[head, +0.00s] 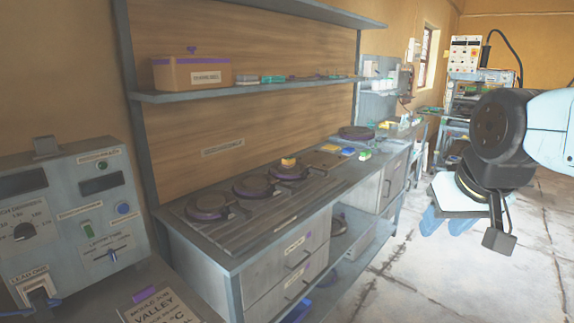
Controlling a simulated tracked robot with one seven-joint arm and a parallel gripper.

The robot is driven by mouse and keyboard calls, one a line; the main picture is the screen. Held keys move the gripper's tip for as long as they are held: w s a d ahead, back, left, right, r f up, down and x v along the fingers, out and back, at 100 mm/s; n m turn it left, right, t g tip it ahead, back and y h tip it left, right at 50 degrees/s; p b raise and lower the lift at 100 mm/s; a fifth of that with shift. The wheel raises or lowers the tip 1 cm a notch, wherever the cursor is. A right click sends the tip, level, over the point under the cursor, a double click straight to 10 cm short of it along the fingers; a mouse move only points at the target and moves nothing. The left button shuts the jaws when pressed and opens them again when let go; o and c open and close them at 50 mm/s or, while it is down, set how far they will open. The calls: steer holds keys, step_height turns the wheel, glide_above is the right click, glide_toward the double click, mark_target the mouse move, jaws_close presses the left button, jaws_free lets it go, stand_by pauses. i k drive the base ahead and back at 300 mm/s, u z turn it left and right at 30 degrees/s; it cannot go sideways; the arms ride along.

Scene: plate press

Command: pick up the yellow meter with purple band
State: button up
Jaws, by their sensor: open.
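The bench (232,262) runs along the wall, with a yellow flat piece (331,148) and a yellow-and-green item (365,155) farther along. A shelf (240,90) overhangs it, holding a tan box (192,73). A control panel (75,215) stands front left. Floor at right is clear.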

mark_target(288, 163)
steer(key=u, duration=0.05)
steer(key=i, duration=1)
steer(key=z, duration=0.05)
